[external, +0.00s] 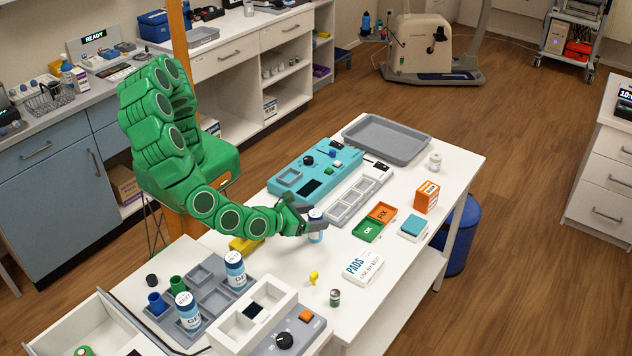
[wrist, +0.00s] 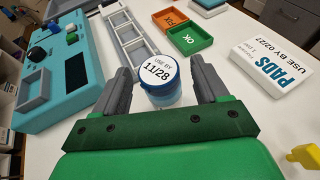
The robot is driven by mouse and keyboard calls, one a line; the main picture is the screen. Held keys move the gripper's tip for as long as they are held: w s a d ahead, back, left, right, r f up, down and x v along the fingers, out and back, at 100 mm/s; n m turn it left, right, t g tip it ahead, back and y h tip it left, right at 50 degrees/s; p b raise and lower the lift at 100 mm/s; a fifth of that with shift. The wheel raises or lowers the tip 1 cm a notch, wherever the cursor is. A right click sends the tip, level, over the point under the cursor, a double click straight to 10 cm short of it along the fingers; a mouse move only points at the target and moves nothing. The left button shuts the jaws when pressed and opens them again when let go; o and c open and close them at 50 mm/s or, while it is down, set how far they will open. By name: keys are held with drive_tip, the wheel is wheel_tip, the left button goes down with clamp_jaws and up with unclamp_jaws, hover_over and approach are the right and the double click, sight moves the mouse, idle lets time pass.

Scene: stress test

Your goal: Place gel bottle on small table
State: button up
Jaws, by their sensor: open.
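A white bottle with a blue-rimmed lid (external: 316,236) stands upright on the white table, by my gripper (external: 305,217). In the wrist view this bottle (wrist: 162,82) sits between my two open grey fingers (wrist: 160,70), with a visible gap at each side; its lid reads "USE BY 11/28". Its front label is mostly hidden. Two similar bottles marked "GE" stand at the lower left: one at the grey tray's right (external: 235,270), one nearer the front (external: 187,310). The white table (external: 405,268) has a lower shelf. Which surface is the small table, I cannot tell.
A "PADS" box (external: 362,267), green "OK" tray (external: 368,230), orange tray (external: 382,212) and orange box (external: 426,197) lie right of the bottle. A yellow piece (external: 314,277) and small can (external: 335,297) are in front. A teal panel (external: 310,172) and grey tray (external: 387,135) lie behind.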

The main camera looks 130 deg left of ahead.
sight(321, 215)
drive_tip(key=shift+x, duration=1.5)
drive_tip(key=shift+r, duration=0.1)
drive_tip(key=c, duration=1.2)
drive_tip(key=shift+r, duration=4.95)
drive_tip(key=w+d+r+m+t+h, duration=0.2)
drive_tip(key=w+r+m+t+h, duration=0.2)
drive_tip(key=w+r, duration=0.3)
drive_tip(key=w+d+r+m+t+h, duration=0.3)
drive_tip(key=w+r+m+t+h, duration=0.1)
drive_tip(key=w+r+m, duration=0.2)
drive_tip(key=shift+w+r+h, duration=0.4)
drive_tip(key=shift+w+r, duration=0.15)
